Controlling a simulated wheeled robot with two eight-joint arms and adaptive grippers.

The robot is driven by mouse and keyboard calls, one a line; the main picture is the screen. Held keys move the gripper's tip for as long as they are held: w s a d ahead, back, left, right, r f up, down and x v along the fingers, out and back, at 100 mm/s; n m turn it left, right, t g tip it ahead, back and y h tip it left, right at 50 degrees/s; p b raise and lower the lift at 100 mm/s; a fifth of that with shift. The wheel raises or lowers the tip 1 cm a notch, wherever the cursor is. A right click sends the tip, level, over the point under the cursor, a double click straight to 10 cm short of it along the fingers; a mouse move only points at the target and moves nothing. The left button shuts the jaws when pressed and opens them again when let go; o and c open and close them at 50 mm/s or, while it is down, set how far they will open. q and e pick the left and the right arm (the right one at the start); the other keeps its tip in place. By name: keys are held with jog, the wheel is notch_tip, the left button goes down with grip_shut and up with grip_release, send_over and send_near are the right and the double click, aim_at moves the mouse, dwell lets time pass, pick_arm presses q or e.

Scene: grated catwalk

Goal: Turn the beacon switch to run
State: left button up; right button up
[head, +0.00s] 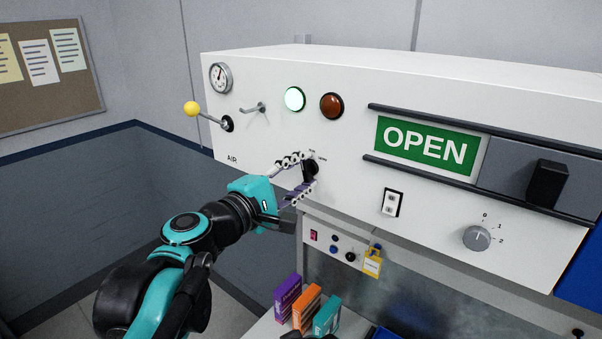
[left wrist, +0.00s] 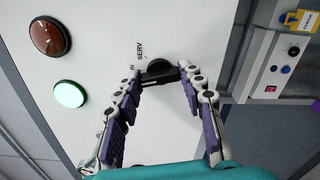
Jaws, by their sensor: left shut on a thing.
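The beacon switch is a black rotary knob (head: 313,168) on the white panel (head: 350,140). Small labels sit above it, too small to read in the head view. In the left wrist view the knob (left wrist: 159,67) has a dark grip bar, and a label beginning "SERV" is beside it; another label is mostly hidden by a finger. My left gripper (head: 304,173) has its fingers on either side of the knob and is shut on it. The gripper (left wrist: 162,80) also shows in the left wrist view.
A lit green lamp (head: 295,99) and a dark red lamp (head: 332,106) are above the knob. A yellow-tipped lever (head: 192,108) juts out at left. An OPEN sign slider (head: 425,146) and a grey dial (head: 477,238) are at right. Boxes (head: 305,307) stand below.

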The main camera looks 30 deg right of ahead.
pick_arm(q)
jog(key=shift+m, duration=1.3)
jog(key=o, duration=1.2)
jog(key=shift+c, duration=0.2)
jog(key=shift+a, duration=0.1)
jog(key=v, duration=1.2)
jog(key=shift+s+f, duration=0.1)
jog(key=shift+f, duration=0.1)
